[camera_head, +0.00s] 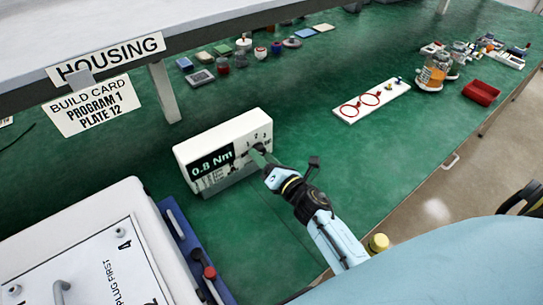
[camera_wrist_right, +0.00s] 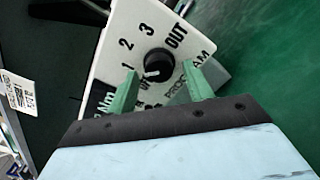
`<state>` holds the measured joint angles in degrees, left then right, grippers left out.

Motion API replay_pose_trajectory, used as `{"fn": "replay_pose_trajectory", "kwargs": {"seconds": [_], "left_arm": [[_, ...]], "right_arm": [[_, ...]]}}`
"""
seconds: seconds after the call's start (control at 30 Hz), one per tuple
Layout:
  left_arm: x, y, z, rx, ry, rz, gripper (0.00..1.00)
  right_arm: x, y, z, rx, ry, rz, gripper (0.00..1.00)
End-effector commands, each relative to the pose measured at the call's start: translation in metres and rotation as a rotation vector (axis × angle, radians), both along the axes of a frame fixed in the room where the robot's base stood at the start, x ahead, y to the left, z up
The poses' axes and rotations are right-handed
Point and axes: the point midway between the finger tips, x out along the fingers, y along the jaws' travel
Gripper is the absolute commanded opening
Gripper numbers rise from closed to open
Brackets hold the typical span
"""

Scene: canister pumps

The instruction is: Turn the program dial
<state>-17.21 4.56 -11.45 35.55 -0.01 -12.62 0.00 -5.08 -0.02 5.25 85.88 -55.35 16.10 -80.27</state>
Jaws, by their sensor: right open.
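The white controller box (camera_head: 222,147) stands on the green mat, with a dark display reading 0.8 Nm. Its black program dial (camera_wrist_right: 158,63) shows in the right wrist view, with 1, 2, 3 and OUT printed around it. A light mark on the dial points to the lower left; the label there is partly hidden by a finger. My right gripper (camera_head: 262,158) is at the box's dial end. It is open, its green fingertips (camera_wrist_right: 159,70) on either side of the dial's near edge; I cannot tell whether they touch it. My left gripper is not in view.
A build card (camera_head: 90,107) reads PROGRAM 1, PLATE 12 on the shelf edge. A white case (camera_head: 95,235) and blue tray (camera_head: 185,240) stand left. A white plate with red rings (camera_head: 345,112) lies right, with a red bin (camera_head: 481,92) beyond. Green mat between is clear.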

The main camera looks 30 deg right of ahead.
Motion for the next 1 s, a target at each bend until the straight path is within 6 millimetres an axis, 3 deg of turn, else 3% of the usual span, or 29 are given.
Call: {"fn": "replay_pose_trajectory", "kwargs": {"seconds": [0.17, 0.6, 0.8, 1.0], "left_arm": [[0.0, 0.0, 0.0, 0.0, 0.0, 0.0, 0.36], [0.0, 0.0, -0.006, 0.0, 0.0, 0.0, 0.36], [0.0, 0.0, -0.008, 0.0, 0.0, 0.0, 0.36], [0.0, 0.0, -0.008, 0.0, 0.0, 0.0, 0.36]], "right_arm": [[-0.021, -0.003, -0.002, -0.001, 0.004, 0.0, 0.51], [-0.109, -0.015, -0.001, 0.001, 0.003, -0.001, 0.51], [-0.128, -0.018, -0.001, 0.002, 0.001, -0.001, 0.51], [-0.132, -0.019, 0.0, 0.001, 0.0, 0.0, 0.51]]}}
